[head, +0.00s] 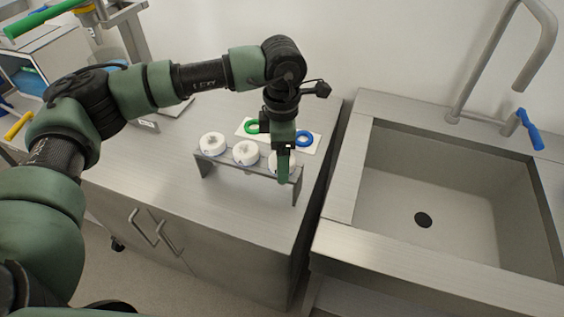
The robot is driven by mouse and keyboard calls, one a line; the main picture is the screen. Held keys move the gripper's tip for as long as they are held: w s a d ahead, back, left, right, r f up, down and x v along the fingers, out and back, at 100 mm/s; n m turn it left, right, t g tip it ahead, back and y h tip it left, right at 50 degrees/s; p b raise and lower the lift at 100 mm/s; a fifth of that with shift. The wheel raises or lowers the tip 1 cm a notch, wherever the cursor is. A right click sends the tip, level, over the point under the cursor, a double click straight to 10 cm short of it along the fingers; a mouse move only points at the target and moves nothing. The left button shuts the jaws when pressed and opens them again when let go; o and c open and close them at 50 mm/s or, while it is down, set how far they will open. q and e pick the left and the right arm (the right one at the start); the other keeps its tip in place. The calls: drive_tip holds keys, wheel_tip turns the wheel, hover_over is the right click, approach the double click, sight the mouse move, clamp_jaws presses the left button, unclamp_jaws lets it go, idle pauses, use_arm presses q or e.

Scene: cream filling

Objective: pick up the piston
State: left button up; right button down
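A grey rack (222,160) stands on the steel counter and holds three white round pieces: a left one (212,143), a middle one (246,152) and a right one (273,162). I cannot tell for sure which piece is the piston. My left gripper (284,178) points down over the right end of the rack, in front of the right white piece and partly hiding it. Its fingers overlap in this view, so I cannot tell whether they are open, or whether they touch the piece. My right gripper is not in view.
A green ring (251,127) and a blue ring (304,139) lie on a white sheet (313,148) behind the rack. A steel sink (440,240) with a tap (462,100) is on the right, across a narrow gap. The counter's front left is clear.

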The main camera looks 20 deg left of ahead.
use_arm(q)
drive_tip(key=c, duration=1.5)
drive_tip(key=shift+c, duration=1.1)
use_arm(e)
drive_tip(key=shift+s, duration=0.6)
use_arm(q)
drive_tip(key=shift+w+r, duration=0.1)
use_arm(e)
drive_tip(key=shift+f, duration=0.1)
